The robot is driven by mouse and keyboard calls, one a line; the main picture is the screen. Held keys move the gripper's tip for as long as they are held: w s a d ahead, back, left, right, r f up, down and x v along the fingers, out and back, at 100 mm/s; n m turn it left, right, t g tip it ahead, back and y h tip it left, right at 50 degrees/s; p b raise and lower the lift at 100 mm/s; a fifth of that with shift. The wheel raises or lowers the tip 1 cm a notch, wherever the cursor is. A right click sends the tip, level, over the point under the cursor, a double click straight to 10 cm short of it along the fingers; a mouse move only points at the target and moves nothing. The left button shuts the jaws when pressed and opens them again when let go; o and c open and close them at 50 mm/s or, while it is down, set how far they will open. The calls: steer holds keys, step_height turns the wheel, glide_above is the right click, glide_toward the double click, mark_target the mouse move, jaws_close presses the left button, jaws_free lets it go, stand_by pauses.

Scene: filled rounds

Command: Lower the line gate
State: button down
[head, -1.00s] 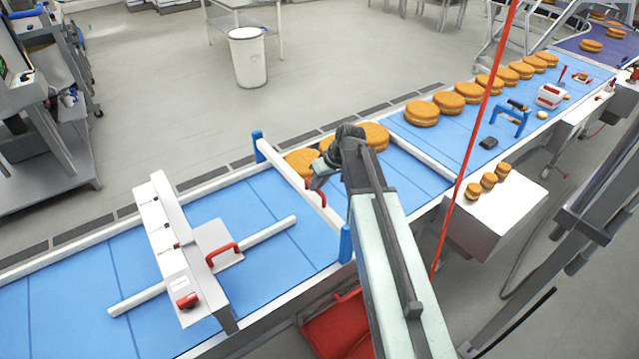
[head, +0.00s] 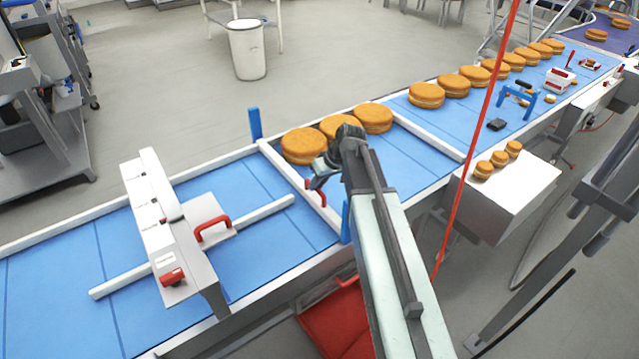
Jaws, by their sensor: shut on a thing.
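The line gate is a white bar (head: 281,168) across the blue belt between two blue posts, a far one (head: 255,123) and a near one (head: 345,221). The bar sits low, and the far post stands clear above its end. A red handle (head: 318,194) is on the bar. My gripper (head: 314,184) is at the handle, shut on it; its fingertips are small and partly hidden by my wrist. Three filled rounds, the nearest one (head: 303,146), stand on the belt just right of the bar. My arm hides part of the belt behind it.
A white station (head: 165,230) with a red handle (head: 214,226) spans the belt at left. Another white bar (head: 428,136) crosses the belt at right, with more rounds (head: 427,95) beyond it. A white box (head: 508,198) carries three small rounds. A red bin (head: 340,318) is below.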

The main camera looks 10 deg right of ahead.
steer(key=shift+s+d+f, duration=0.1)
steer(key=shift+d+f, duration=0.05)
steer(key=c, duration=1.4)
jaws_free()
steer(key=p+v, duration=0.7)
steer(key=shift+r, duration=0.35)
steer(key=shift+d, duration=0.15)
steer(key=shift+r+p, duration=0.1)
steer(key=shift+p, duration=0.2)
